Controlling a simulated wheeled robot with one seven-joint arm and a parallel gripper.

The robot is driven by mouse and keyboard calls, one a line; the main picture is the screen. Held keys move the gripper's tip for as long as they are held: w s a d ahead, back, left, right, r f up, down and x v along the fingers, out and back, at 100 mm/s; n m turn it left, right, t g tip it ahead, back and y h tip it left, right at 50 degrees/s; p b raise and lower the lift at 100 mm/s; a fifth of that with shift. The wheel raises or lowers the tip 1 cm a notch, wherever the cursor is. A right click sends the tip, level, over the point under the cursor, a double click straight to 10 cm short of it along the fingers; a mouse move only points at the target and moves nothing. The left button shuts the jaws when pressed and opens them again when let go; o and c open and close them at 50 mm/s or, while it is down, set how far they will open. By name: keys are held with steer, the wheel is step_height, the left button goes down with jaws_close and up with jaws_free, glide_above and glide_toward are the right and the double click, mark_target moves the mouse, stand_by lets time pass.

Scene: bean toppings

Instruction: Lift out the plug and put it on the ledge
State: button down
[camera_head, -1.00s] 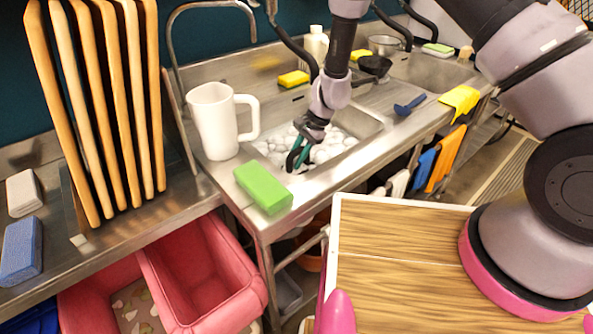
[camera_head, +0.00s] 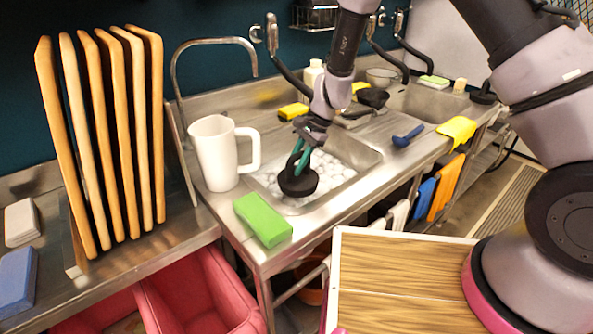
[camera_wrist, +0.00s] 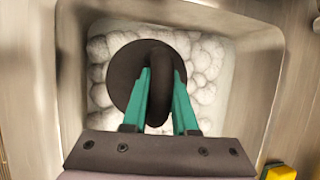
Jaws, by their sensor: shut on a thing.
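The plug (camera_head: 299,184) is a black disc with a thick loop handle. It also shows in the wrist view (camera_wrist: 124,72). My gripper (camera_head: 301,160) has its teal fingers shut on the plug's handle, and it shows in the wrist view (camera_wrist: 160,92). The plug hangs over the sink basin (camera_head: 356,165), which is full of white foam (camera_head: 262,178). The drain is hidden. The steel ledge (camera_head: 205,236) runs around the basin, with the nearer strip towards the front edge.
A green sponge (camera_head: 263,219) lies on the ledge's front left corner. A white pitcher (camera_head: 213,155) stands left of the basin. A blue brush (camera_head: 408,137) lies to the right, a yellow sponge (camera_head: 293,111) behind. The front rim right of the green sponge looks clear.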

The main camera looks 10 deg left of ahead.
steer(key=shift+r, duration=0.5)
steer(key=shift+r, duration=0.1)
steer(key=shift+r, duration=4.25)
